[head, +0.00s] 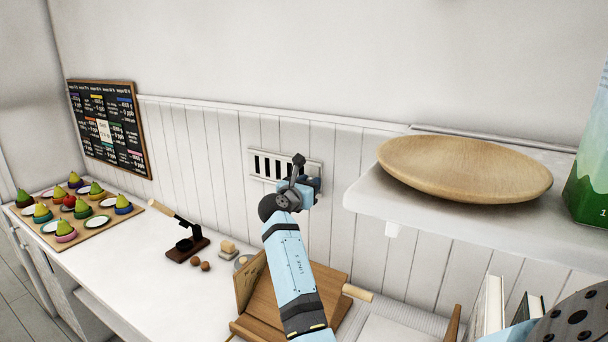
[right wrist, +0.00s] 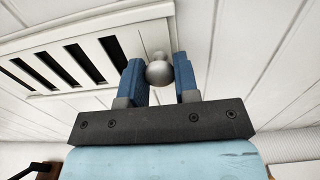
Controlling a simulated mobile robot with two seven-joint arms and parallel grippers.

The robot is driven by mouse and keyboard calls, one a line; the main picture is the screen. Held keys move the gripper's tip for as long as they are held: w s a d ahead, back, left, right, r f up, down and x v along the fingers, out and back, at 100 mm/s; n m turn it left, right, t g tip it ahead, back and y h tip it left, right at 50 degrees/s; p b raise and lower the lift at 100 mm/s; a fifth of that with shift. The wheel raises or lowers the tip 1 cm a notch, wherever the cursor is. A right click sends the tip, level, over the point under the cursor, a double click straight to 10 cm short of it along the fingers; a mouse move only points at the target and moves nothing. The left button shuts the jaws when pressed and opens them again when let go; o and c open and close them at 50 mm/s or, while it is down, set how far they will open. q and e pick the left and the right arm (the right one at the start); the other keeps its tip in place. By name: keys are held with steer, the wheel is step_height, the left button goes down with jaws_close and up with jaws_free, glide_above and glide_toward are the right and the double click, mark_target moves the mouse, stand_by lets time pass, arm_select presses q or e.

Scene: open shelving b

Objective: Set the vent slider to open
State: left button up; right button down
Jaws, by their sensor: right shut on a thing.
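The white vent (head: 272,166) is set in the panelled wall, and several dark slots show in its left part. In the right wrist view, the vent plate (right wrist: 125,27) runs from the left edge to the knob. The slider's round grey knob (right wrist: 158,71) sits at the vent's right end, between the blue fingers of my right gripper (right wrist: 160,80). That gripper (head: 304,184) is shut on the knob. In the head view the gripper hides the knob and part of the vent's right end. My left gripper is not in view.
A shelf (head: 365,197) with a wooden plate (head: 465,166) juts out right of the vent. Below are a wooden stand (head: 285,305) and a dark tool with a wooden handle (head: 187,247). A board of pears (head: 100,228) lies at far left.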

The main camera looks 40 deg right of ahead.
steer(key=shift+f, duration=0.15)
steer(key=c, duration=1.2)
jaws_free()
steer(key=shift+s, duration=0.1)
steer(key=o, duration=0.4)
steer(key=shift+s+d, duration=0.1)
steer(key=shift+s, duration=0.1)
steer(key=shift+c, duration=0.2)
steer(key=shift+w, duration=0.1)
steer(key=v, duration=1.4)
